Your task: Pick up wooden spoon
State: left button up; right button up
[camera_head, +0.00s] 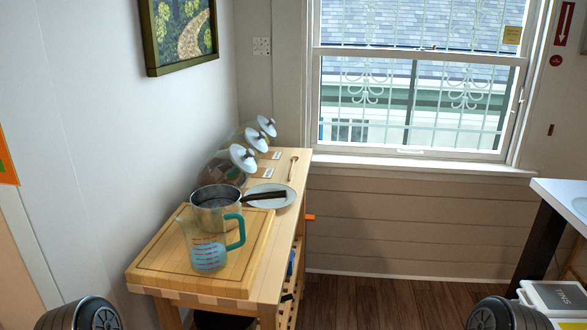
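A thin, light-coloured wooden spoon (292,168) appears to lie near the back right edge of the wooden worktable (160,262). It is small in the view and close in colour to the tabletop. A white plate (283,201) lies in front of it, with the dark handle of a metal saucepan (212,216) reaching over the plate. Neither of my grippers shows. Only dark rounded parts of my arms show at the bottom left and bottom right corners, away from the table.
A measuring cup (209,254) with a teal handle and the saucepan stand on a cutting board (172,243). A white table (562,196) stands at right; the floor between (385,300) is clear.

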aim_at(292, 167)
jog(key=i+l, duration=0.35)
jog(key=l, duration=0.2)
jog(key=i+l+z, duration=0.15)
jog(key=i+l, duration=0.25)
jog(key=l, duration=0.15)
jog(key=i+l, duration=0.55)
jog(key=i, duration=0.25)
jog(key=i+l+z, duration=0.15)
jog(key=i, duration=0.25)
